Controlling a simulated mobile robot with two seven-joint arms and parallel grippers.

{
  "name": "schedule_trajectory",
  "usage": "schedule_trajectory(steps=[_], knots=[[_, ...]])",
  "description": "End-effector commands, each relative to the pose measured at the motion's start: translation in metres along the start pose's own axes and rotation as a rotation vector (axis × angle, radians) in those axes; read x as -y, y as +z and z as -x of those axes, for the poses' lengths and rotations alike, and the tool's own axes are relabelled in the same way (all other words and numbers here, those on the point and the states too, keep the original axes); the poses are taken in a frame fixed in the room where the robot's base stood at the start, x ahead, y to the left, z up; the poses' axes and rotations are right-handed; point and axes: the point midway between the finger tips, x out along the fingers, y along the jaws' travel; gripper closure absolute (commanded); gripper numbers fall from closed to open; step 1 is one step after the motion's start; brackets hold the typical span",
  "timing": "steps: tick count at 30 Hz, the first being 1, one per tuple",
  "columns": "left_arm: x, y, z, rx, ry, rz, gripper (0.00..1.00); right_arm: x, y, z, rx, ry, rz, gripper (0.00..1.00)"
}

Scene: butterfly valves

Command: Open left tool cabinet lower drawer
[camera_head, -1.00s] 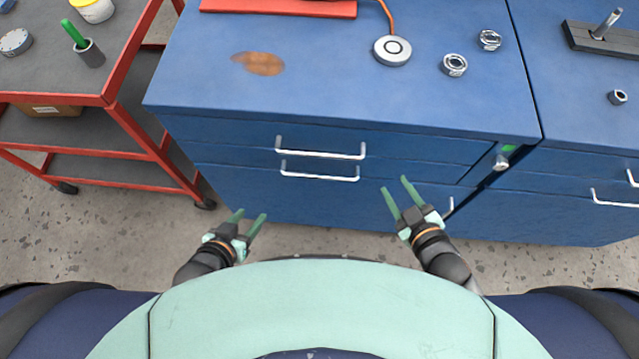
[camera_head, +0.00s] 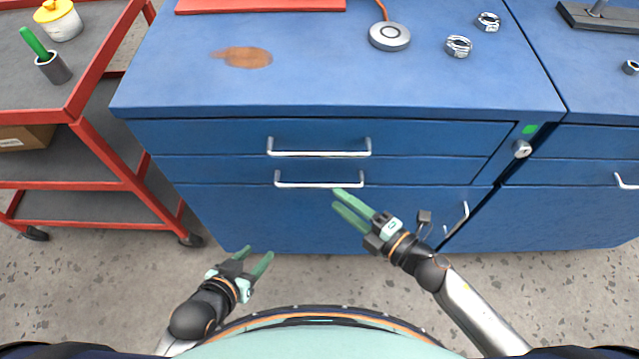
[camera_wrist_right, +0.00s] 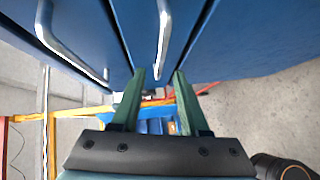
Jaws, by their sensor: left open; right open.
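The left blue tool cabinet (camera_head: 330,90) has two stacked drawers with silver bar handles. The upper drawer handle (camera_head: 320,150) and the lower drawer handle (camera_head: 320,183) both lie flush along closed drawer fronts. My right gripper (camera_head: 340,202) is open and empty, just below and in front of the right end of the lower handle. In the right wrist view, the lower handle (camera_wrist_right: 163,40) runs down toward the open right gripper (camera_wrist_right: 158,78), with no handle visibly held. My left gripper (camera_head: 259,258) is open and empty, low and left, away from the cabinet front.
A red-framed cart (camera_head: 95,150) stands at the left. A second blue cabinet (camera_head: 590,150) stands at the right. A lock knob (camera_head: 521,149) and a vertical door handle (camera_head: 456,218) are right of the drawers. Nuts and a round grey puck (camera_head: 389,36) lie on top.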

Motion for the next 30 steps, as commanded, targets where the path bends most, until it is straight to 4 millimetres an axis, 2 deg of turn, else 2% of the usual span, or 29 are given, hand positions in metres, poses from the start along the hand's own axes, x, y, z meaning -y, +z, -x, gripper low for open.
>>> schedule_trajectory(steps=[3,9,15,23,30], knots=[[0.0,0.0,0.0,0.0,0.0,0.0,0.5,-0.001,0.0,-0.026,0.0,0.003,0.001,0.55],[0.001,0.002,-0.002,-0.001,-0.001,0.0,0.5,0.0,0.001,-0.058,0.002,0.002,-0.002,0.55],[0.001,0.002,-0.002,-0.001,-0.001,0.0,0.5,0.0,0.0,-0.071,0.002,0.0,-0.002,0.55],[0.001,0.002,-0.002,-0.002,-0.001,0.0,0.5,0.0,0.0,-0.072,0.002,0.0,-0.003,0.55],[0.001,0.002,-0.002,-0.001,-0.001,0.0,0.5,0.0,0.0,-0.071,0.002,0.0,-0.003,0.8]])
